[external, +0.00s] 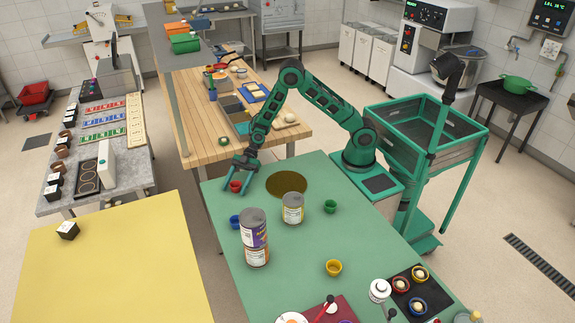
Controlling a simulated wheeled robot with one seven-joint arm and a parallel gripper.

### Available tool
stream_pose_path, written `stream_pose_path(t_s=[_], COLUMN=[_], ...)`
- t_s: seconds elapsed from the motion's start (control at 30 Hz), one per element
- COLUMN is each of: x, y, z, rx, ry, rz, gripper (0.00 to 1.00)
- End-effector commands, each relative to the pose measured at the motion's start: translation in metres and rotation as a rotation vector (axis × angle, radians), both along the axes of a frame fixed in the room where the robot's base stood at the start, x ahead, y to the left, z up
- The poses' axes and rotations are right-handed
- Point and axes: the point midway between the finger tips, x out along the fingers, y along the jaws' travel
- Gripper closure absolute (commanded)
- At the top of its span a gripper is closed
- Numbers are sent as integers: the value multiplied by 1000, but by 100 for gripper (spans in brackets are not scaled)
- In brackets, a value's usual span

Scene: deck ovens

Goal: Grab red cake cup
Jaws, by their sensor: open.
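The red cake cup (236,187) stands on the green table (340,232) near its far left edge. My gripper (238,179) reaches down at the cup with its jaws open. Its fingers appear on either side of the cup, one left and one right, and they partly hide it. I cannot tell whether they touch the cup.
A blue cup (235,221) stands close in front of the red one. Stacked cans (255,238) and a single can (293,208) stand to the right. A green cup (330,206), a yellow cup (333,268) and a dark tray (398,270) lie farther right.

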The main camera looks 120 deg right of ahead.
Motion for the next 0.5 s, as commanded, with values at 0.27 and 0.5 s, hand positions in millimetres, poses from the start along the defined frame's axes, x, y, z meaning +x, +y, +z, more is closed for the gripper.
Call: stream_pose_path(t_s=[0.27, 0.5], x=[0, 0], y=[-1, -1], z=[0, 0], rx=[0, 0], ry=[0, 1], rz=[-1, -1], gripper=[79, 81])
